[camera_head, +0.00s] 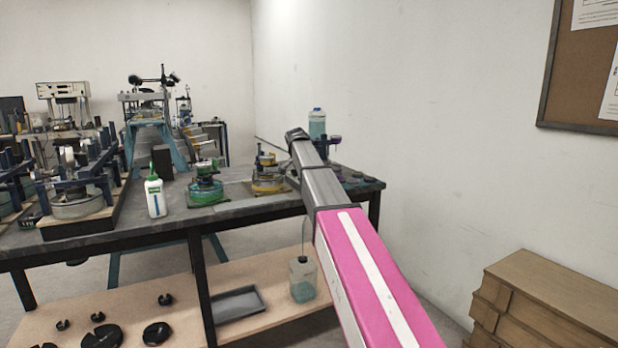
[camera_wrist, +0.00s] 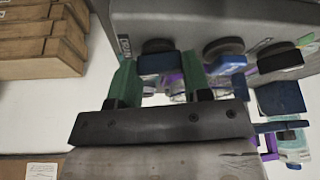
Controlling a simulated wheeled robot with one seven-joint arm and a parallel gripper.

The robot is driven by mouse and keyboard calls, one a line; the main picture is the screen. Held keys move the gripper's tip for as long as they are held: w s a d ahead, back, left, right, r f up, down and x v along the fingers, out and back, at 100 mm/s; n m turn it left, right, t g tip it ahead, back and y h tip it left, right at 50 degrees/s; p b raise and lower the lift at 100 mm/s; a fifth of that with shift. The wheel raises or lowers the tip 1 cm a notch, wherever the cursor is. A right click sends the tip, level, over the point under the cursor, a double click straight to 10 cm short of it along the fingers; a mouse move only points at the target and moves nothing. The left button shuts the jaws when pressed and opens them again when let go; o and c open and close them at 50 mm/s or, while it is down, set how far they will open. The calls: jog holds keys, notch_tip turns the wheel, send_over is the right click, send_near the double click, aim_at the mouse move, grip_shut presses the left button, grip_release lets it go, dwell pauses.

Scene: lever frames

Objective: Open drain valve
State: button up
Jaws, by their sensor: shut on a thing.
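My gripper (camera_wrist: 158,82) has two green fingers on a dark body in the wrist view. It is shut on a partly hidden part among the apparatus at the table's right end. A blue block (camera_wrist: 160,63) and small purple pieces show between the fingers. In the head view my arm covers the gripper's fingers. A purple apparatus (camera_head: 331,142) shows just right of the arm's end, with a bottle of bluish liquid (camera_head: 317,124) behind it.
The dark table (camera_head: 120,236) carries a green apparatus (camera_head: 206,186), a yellow one (camera_head: 268,176) and a white bottle (camera_head: 154,194). Another container (camera_head: 302,280) stands on the lower shelf. Wooden boxes (camera_head: 545,305) are stacked at right.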

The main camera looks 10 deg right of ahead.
dwell(0.5)
jog(key=o, duration=0.9)
jog(key=v, duration=1)
jog(key=shift+a+r, duration=0.15)
jog(key=shift+r, duration=0.25)
